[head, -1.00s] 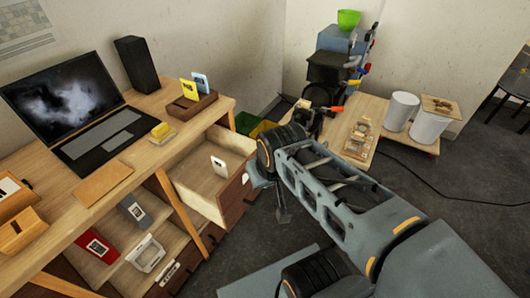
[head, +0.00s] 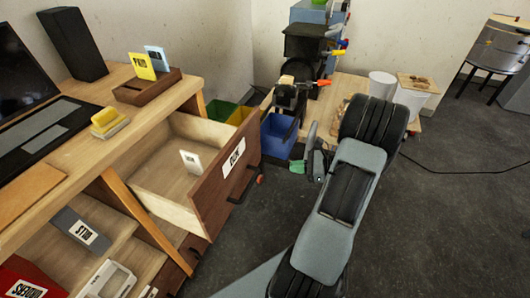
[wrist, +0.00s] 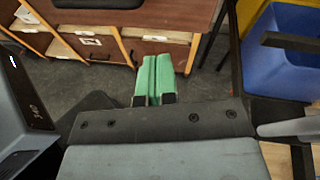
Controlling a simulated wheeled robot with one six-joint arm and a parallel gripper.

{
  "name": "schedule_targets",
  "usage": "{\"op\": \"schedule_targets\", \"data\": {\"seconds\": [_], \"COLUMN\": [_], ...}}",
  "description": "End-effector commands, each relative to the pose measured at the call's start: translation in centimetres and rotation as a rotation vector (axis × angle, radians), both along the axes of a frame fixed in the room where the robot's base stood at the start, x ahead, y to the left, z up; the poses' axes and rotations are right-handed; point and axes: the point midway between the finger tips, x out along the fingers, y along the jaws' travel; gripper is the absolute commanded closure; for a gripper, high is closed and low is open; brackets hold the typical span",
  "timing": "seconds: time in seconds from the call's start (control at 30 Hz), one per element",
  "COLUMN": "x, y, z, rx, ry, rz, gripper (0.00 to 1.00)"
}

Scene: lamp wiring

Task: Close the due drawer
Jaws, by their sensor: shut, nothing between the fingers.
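The due drawer (head: 215,178) sticks out open from the desk's right end in the head view. It has a brown front, a white label and a dark handle, and a white card (head: 191,161) stands inside. My gripper (head: 297,167) is right of the drawer front, apart from it, with its green fingertips pointing toward the desk. In the wrist view the green fingers (wrist: 153,80) are pressed together with nothing between them. A brown front (wrist: 150,14) spans the top of that view, beyond the fingertips.
Blue (head: 279,135), green (head: 221,110) and yellow bins stand behind the drawer. The desk (head: 70,160) holds a laptop (head: 35,115), a speaker (head: 73,44) and a card holder (head: 147,86). A black cable (head: 455,170) lies there.

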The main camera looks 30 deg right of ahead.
Motion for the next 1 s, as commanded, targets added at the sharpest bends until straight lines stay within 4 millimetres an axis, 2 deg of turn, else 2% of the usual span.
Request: {"op": "schedule_targets", "data": {"seconds": [0.1, 0.2, 0.3, 0.47, 0.8, 1.0], "x": [1.0, 1.6, 2.3, 4.2, 9.4, 11.6], "y": [-2.4, -3.4, -3.4, -2.1, 1.6, 3.3], "z": [0.5, 1.5, 2.2, 2.5, 2.5, 2.5], "rx": [0.144, 0.219, 0.259, 0.273, 0.271, 0.27], "ry": [-0.057, -0.092, -0.111, -0.114, -0.114, -0.113], "rz": [-0.128, -0.18, -0.198, -0.199, -0.198, -0.2], "gripper": [1.0, 1.0, 1.0, 1.0, 1.0, 1.0]}}
